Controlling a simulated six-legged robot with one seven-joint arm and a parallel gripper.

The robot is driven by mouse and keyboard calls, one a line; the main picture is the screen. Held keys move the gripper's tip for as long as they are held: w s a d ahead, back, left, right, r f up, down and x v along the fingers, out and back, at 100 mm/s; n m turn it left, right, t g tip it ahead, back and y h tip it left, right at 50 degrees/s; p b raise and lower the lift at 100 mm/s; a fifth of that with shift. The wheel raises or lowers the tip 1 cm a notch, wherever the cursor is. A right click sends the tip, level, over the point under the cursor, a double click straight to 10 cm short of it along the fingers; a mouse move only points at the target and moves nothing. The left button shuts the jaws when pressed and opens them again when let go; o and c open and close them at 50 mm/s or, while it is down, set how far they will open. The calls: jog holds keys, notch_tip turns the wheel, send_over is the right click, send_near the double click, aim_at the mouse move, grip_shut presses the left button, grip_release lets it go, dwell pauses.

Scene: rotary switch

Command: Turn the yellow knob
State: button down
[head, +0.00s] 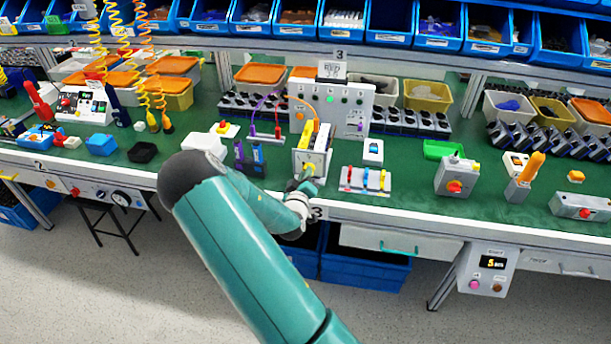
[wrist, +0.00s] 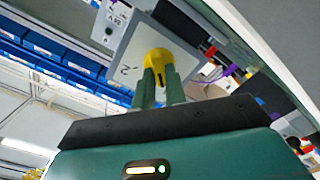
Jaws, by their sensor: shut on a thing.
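The yellow knob (wrist: 158,61) is on the pale front face of a box-shaped switch unit (wrist: 125,62) in the wrist view. A dark mark shows on the knob. My gripper (wrist: 160,76) has its two green fingers at the knob, one on each side, shut on it. In the head view the switch unit (head: 312,160) stands near the front edge of the green bench, and my gripper (head: 304,186) reaches its front face. There the knob is a small yellow spot (head: 310,169), partly hidden by my gripper.
A unit with coloured levers (head: 365,180) stands just right on the green bench (head: 405,195). A grey box with a red-orange knob (head: 455,176) is further right. Dark blue blocks (head: 249,158) stand to the left. Blue bins (head: 365,270) sit below the bench.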

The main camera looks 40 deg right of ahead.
jog(key=c, duration=1.4)
grip_release()
jog(key=shift+c, duration=0.2)
jog(key=shift+s+a, duration=0.1)
jog(key=v, duration=1.3)
jog(key=shift+s+a, duration=0.15)
jog(key=shift+a, duration=0.1)
